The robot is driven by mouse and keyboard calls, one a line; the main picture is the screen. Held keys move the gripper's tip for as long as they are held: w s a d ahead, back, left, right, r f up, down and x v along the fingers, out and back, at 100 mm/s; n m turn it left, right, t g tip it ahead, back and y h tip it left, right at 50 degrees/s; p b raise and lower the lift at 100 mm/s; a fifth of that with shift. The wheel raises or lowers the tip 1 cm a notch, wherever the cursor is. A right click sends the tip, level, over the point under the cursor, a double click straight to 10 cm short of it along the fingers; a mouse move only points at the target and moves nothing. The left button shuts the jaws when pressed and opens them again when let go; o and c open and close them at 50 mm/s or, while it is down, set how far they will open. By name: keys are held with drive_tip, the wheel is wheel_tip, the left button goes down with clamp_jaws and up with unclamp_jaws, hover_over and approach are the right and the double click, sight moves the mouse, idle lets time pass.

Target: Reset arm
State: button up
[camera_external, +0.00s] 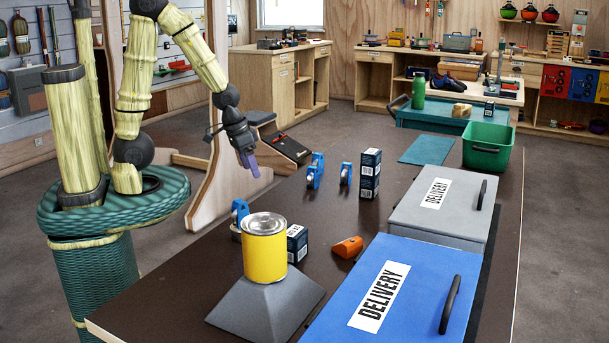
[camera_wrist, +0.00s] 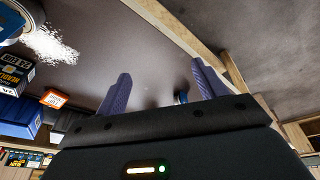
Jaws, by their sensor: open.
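My gripper (camera_external: 250,160) hangs above the left edge of the dark table (camera_external: 320,228) in the external view, with its purple fingers pointing down. In the wrist view my gripper (camera_wrist: 160,85) shows two purple fingers spread apart with nothing between them. It is open and empty. A small blue thing shows between the fingers in the wrist view, farther off. My arm is bent and raised at the left of the external view.
A yellow can (camera_external: 265,250) stands on a grey sloped block (camera_external: 265,300). Blue tape dispensers (camera_external: 315,170), dark boxes (camera_external: 370,174) and an orange object (camera_external: 347,247) lie around it. Grey (camera_external: 410,215) and blue (camera_external: 350,250) delivery boxes and a green bin (camera_external: 487,147) stand right.

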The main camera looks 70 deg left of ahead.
drive_tip(key=s+a+r+m+p, duration=0.1)
drive_tip(key=s+r+p, duration=0.2)
drive_tip(key=r+p, duration=0.9)
wheel_tip(320, 180, up, 2)
drive_tip(key=shift+a+r+m+g+p, duration=0.15)
drive_tip(key=shift+a+m+g+p, duration=0.15)
drive_tip(key=shift+a, duration=0.1)
idle(0.5)
